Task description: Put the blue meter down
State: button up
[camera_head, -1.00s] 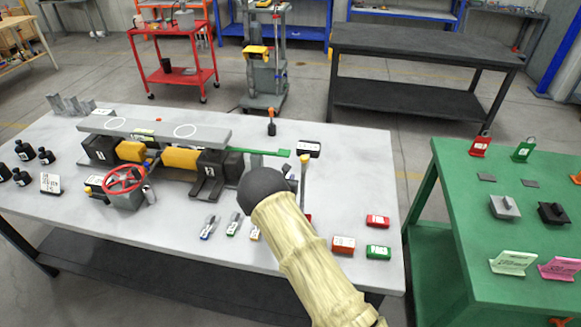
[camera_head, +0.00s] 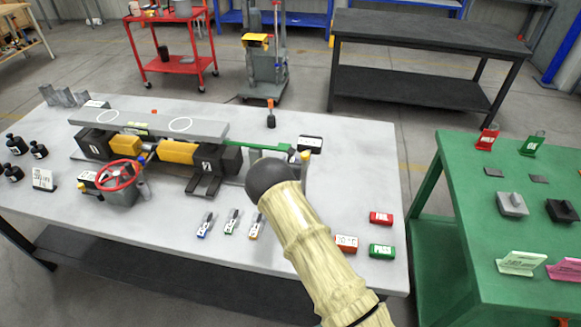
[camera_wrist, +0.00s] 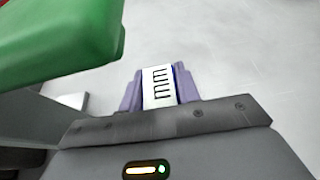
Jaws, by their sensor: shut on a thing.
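In the wrist view, my gripper (camera_wrist: 158,80) has its two pale purple fingers shut on a small block with blue edges and a white label marked "mm", the blue meter (camera_wrist: 160,88). A pale grey surface lies beyond the fingertips; I cannot tell whether the meter touches it. In the head view my own arm hides my gripper and the meter. The white table (camera_head: 330,205) lies beneath and around the arm.
A green bar (camera_wrist: 60,35) fills the wrist view's upper left. The jack assembly with a red handwheel (camera_head: 118,175) stands left of my arm. Small blue, green and yellow tagged pieces (camera_head: 230,222) lie nearby. Red FAIL (camera_head: 381,218) and green PASS (camera_head: 382,251) blocks are at right.

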jog(key=shift+s+a+f+b, duration=0.1)
jog(key=shift+a+f+b, duration=0.15)
jog(key=shift+f, duration=0.45)
jog(key=shift+s+a+f, duration=0.1)
jog(key=shift+s+f, duration=0.05)
jog(key=shift+s, duration=0.05)
jog(key=shift+d+f, duration=0.1)
jog(key=shift+d, duration=0.1)
jog(key=shift+f, duration=0.15)
jog(key=o, duration=1.1)
jog(key=shift+c, duration=0.2)
